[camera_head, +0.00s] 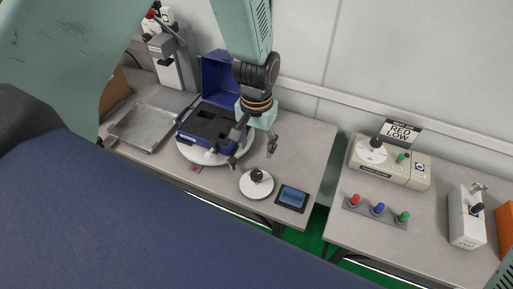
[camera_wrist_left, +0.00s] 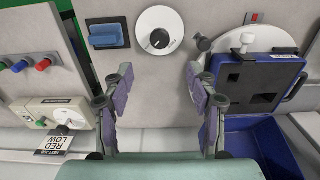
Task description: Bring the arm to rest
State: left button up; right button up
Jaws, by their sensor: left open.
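My left gripper (camera_head: 253,155) hangs from the teal and black arm that comes down from the top of the head view. It is open and empty above the left table, between the blue case and the white round dial. In the left wrist view its two fingers (camera_wrist_left: 160,82) stand wide apart with only bare table between them. The white dial (camera_head: 257,184) with a black knob lies just beyond the fingertips in the left wrist view (camera_wrist_left: 160,30). My right gripper is not in view.
An open blue case (camera_head: 218,80) with dark foam stands on a round white plate. A metal tray (camera_head: 143,128) is left of it. A gap separates the right table, which holds a beige tester (camera_head: 390,163) and coloured buttons (camera_head: 378,210).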

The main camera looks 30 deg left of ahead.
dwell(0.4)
pick_arm(q)
jog(key=f+t, duration=0.1)
jog(key=f+t+b, duration=0.1)
jog(key=f, duration=0.1)
jog(key=f+t+b, duration=0.1)
jog(key=shift+s+a+f, duration=0.2)
jog(key=shift+a+f, duration=0.15)
jog(key=shift+f, duration=0.05)
jog(key=s+f+b, duration=0.2)
jog(key=s+f, duration=0.1)
jog(key=f, duration=0.1)
jog(key=s+f+b, duration=0.1)
jog(key=s+f, duration=0.2)
jog(key=s, duration=0.1)
jog(key=shift+a+f+b, duration=0.2)
jog(key=shift+f+b, duration=0.15)
jog(key=shift+f, duration=0.05)
jog(key=s+f+g+b, duration=0.1)
jog(key=s+f+b, duration=0.3)
jog(key=s, duration=0.5)
jog(key=s+f+g+b, duration=0.2)
jog(key=s+f+b, duration=0.2)
jog(key=s+f, duration=0.5)
jog(key=shift+s, duration=0.65)
jog(key=shift+a, duration=0.1)
